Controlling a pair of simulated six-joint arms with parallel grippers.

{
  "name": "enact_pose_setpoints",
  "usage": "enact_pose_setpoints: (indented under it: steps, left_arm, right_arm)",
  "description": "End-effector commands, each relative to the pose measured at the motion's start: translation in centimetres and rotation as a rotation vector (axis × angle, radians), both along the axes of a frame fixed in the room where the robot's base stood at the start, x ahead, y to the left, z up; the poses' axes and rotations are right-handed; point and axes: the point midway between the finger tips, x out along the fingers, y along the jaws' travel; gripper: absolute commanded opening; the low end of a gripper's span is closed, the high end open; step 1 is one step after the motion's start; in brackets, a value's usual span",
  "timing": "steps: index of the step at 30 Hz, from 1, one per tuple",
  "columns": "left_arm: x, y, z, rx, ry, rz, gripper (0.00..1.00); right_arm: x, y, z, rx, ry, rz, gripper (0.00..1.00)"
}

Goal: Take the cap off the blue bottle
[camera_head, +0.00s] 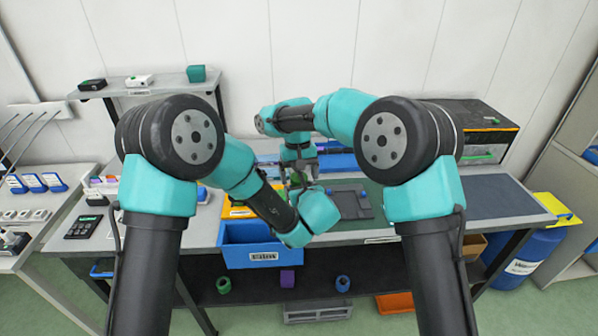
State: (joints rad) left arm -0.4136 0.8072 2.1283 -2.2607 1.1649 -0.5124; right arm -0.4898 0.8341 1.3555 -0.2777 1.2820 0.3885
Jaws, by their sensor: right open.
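I cannot make out the blue bottle or its cap for certain. Small blue spots (328,190) show at a dark grey tray (378,212) on the workbench, too small to identify. My right gripper (297,182) points down over the bench, left of the tray, with its jaws open. The area just below it is partly hidden by my left arm's wrist. My left arm reaches across from the left, low over the bench. Its fingers are hidden behind its own teal wrist.
A dark mat (497,196) lies clear at the bench's right. A black cabinet (470,125) stands behind it. A blue barrel (526,252) stands at the right.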

Motion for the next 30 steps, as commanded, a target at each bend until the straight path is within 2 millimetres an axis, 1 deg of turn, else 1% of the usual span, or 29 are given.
enact_pose_setpoints:
  steps: [2, 20, 25, 30]
  left_arm:
    - [0.01, -0.01, 0.04, 0.000, -0.001, 0.000, 0.00]
    - [0.01, 0.01, 0.04, -0.001, -0.001, 0.000, 0.00]
    - [0.02, 0.03, 0.03, 0.000, -0.001, 0.001, 0.00]
    - [0.01, 0.05, 0.03, 0.000, -0.001, 0.001, 0.00]
  right_arm:
    - [0.00, 0.00, 0.01, 0.000, 0.000, 0.000, 0.85]
    - [0.01, -0.02, 0.02, 0.000, 0.001, 0.000, 0.28]
    - [0.01, -0.02, 0.02, 0.000, 0.000, 0.037, 0.28]
    - [-0.01, -0.01, 0.01, -0.001, 0.000, 0.190, 0.28]
